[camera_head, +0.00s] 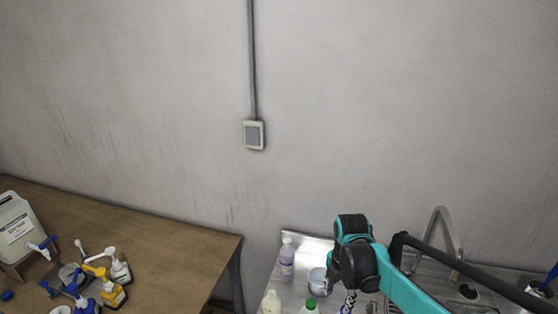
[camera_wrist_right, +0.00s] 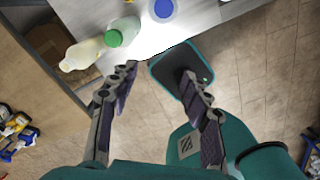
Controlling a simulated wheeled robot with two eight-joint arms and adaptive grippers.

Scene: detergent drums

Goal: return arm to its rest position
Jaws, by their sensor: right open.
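My right arm, teal and black, reaches in from the lower right of the head view. Its gripper (camera_head: 349,301) points down near the steel counter and is partly cut off by the bottom edge. In the right wrist view the two fingers of this gripper (camera_wrist_right: 158,84) stand wide apart with nothing between them. Past the fingertips are the counter edge and the tiled floor. My left arm and gripper do not show.
A steel sink counter (camera_head: 290,262) holds a clear bottle (camera_head: 287,258), a pale yellow bottle (camera_head: 271,302), a green-capped bottle (camera_head: 310,306) and a tap (camera_head: 447,232). A wooden table (camera_head: 185,252) at left carries a white drum (camera_head: 17,232) and several pump dispensers (camera_head: 112,292). A gap separates them.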

